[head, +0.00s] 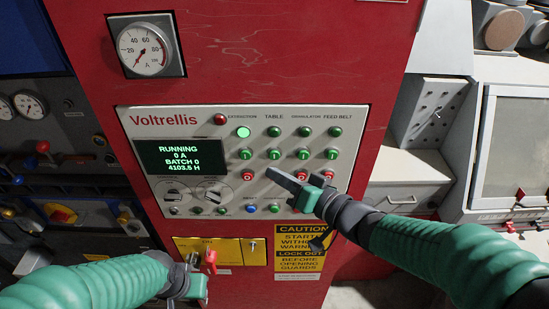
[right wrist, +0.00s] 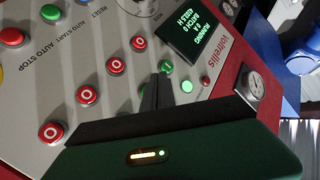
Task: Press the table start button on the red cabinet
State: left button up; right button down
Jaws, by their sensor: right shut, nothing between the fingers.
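The red cabinet (head: 230,60) carries a grey control panel (head: 185,130). The table start button (head: 274,155) is green, in the second column under the "TABLE" label, below a dark green lamp (head: 274,131). My right gripper (head: 268,172) is shut and empty; its tips overlap the area just below that button, over the table column's red stop button. Contact cannot be told. My left gripper (head: 195,280) is low at left, its jaws unclear.
Neighbouring green start buttons (head: 303,154) and red stop buttons (head: 247,176) sit close by. The extraction lamp (head: 243,132) is lit. The display (head: 178,156) reads RUNNING.

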aim_at(274, 155)
pick_arm(q)
jog(key=shift+d+r, duration=0.15)
jog(key=shift+r, duration=0.3)
pick_arm(e)
jog(key=shift+w+d, duration=0.15)
jog(key=shift+w, duration=0.45)
jog(key=shift+w+d, duration=0.15)
jog(key=shift+w, duration=0.4)
jog(key=shift+a, duration=0.1)
pick_arm(q)
jog(key=shift+a, duration=0.35)
pick_arm(e)
jog(key=shift+a, duration=0.3)
pick_arm(q)
jog(key=shift+d, duration=0.25)
pick_arm(e)
jog(key=shift+d, duration=0.3)
pick_arm(q)
jog(key=shift+a, duration=0.15)
pick_arm(e)
jog(key=shift+a, duration=0.2)
